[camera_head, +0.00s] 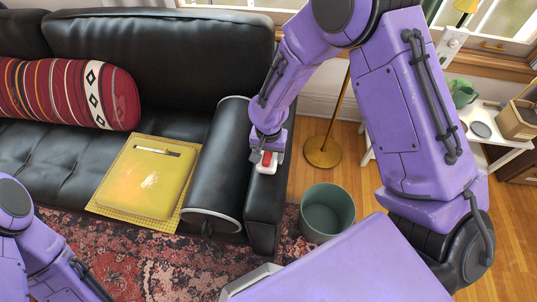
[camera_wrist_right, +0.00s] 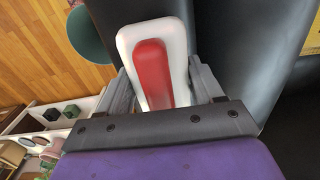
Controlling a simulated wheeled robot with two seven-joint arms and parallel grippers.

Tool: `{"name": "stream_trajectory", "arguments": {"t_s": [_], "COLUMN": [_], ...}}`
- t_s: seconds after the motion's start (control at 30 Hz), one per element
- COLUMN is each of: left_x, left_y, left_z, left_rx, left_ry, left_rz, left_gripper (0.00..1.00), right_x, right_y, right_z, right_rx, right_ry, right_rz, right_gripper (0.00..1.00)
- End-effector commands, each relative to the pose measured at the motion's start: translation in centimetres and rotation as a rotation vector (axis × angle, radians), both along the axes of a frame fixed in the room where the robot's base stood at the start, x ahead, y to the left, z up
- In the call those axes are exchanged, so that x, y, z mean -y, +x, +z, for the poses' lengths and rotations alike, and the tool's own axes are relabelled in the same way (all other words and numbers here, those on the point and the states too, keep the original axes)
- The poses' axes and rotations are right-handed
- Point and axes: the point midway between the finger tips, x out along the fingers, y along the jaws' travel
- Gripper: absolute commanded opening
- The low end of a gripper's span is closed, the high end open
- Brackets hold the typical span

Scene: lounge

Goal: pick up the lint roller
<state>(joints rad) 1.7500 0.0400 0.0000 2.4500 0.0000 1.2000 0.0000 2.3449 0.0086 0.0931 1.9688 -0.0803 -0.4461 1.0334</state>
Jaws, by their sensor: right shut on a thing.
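The lint roller, white with a red strip, shows at the sofa's black armrest (camera_head: 264,205) in the head view (camera_head: 266,168). It fills the space between the fingers in the right wrist view (camera_wrist_right: 179,50). My right gripper (camera_head: 269,158) is shut on it from above, with one grey finger on each side in the wrist view (camera_wrist_right: 160,88). Its near end is hidden behind the gripper's body. I cannot tell whether it still touches the armrest. My left arm shows at the lower left, but its gripper is out of view.
A black bolster (camera_head: 222,160) lies beside the armrest. A yellow pad (camera_head: 143,182) and a striped red cushion (camera_head: 68,92) are on the sofa. A green bin (camera_head: 327,213) and a brass lamp base (camera_head: 322,152) stand right of the armrest. A white side table (camera_head: 490,131) holds small items.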

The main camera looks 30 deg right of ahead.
Motion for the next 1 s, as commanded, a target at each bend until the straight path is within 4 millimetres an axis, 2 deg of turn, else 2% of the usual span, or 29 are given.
{"name": "stream_trajectory", "arguments": {"t_s": [0.17, 0.23, 0.47, 0.6, 0.7, 0.83, 1.0], "left_x": [0.0, 0.0, 0.0, 0.0, 0.0, 0.0, 0.0], "left_y": [0.0, 0.0, 0.0, 0.0, 0.0, 0.0, 0.0], "left_z": [0.2, 0.4, 1.6, 1.7, 1.9, 2.0, 2.0], "left_rx": [0.0, 0.0, 0.0, 0.0, 0.0, 0.0, 0.0], "left_ry": [0.0, 0.0, 0.0, 0.0, 0.0, 0.0, 0.0], "left_rz": [0.0, 0.0, 0.0, 0.0, 0.0, 0.0, 0.0], "left_gripper": [0.43, 0.43, 0.43, 0.43, 0.43, 0.43, 0.43], "right_x": [0.0, 0.0, -5.2, -9.2, -11.3, -13.0, -13.6], "right_y": [0.1, 0.2, -1.2, -2.3, -2.9, -3.3, -3.5], "right_z": [1.8, 3.5, 9.8, 11.2, 12.1, 12.8, 13.0], "right_rx": [0.005, 0.007, 0.007, 0.003, 0.003, 0.002, 0.001], "right_ry": [0.0, -0.001, -0.003, -0.004, -0.003, -0.001, -0.001], "right_rz": [0.001, 0.0, 0.005, 0.006, 0.003, 0.002, -0.001], "right_gripper": [0.31, 0.31, 0.31, 0.31, 0.31, 0.31, 0.31]}}
